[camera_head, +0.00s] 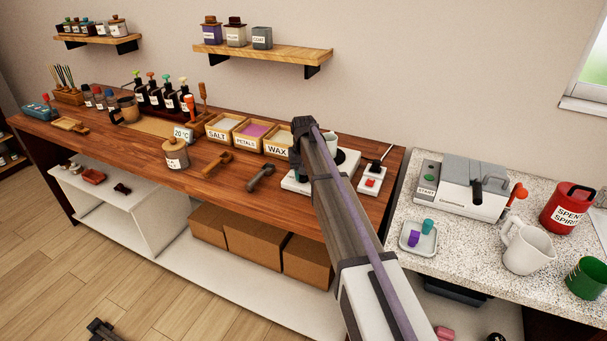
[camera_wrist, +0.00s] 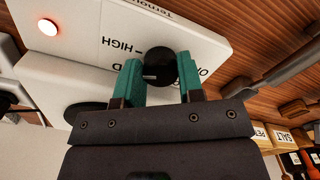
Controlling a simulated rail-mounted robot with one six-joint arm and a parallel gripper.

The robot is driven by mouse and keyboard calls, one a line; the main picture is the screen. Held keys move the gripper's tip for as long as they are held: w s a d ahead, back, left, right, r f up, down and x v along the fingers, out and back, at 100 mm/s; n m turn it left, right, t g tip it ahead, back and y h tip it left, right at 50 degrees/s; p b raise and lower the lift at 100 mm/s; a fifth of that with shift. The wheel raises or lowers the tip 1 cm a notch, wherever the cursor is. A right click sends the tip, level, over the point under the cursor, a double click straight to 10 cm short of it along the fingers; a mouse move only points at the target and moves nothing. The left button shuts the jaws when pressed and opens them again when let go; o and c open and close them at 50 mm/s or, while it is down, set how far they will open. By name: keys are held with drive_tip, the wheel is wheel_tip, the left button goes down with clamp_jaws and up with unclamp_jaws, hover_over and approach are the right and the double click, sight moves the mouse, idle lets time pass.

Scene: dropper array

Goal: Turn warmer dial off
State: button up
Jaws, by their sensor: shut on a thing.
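In the wrist view, the warmer (camera_wrist: 85,52) is a white box, and a round black dial (camera_wrist: 162,66) stands out from its face. A HIGH label is printed to the left of the dial. A second label on its right is partly hidden. A small pale mark shows on the dial's left side. My gripper (camera_wrist: 159,78) has its two teal fingertips on either side of the dial, shut on it. A red light (camera_wrist: 48,27) glows on the panel. In the head view, my arm hides the dial and part of the warmer (camera_head: 294,184).
A pale mug (camera_head: 331,140) stands by the warmer. The wax box (camera_head: 277,150) is to its left, and a small white unit with a red switch (camera_head: 371,182) is to its right. A dark-handled tool (camera_head: 261,178) lies on the wooden counter nearby.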

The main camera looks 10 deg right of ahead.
drive_tip(key=n, duration=0.4)
drive_tip(key=shift+d+n, duration=0.1)
drive_tip(key=shift+n, duration=2)
drive_tip(key=o, duration=0.9)
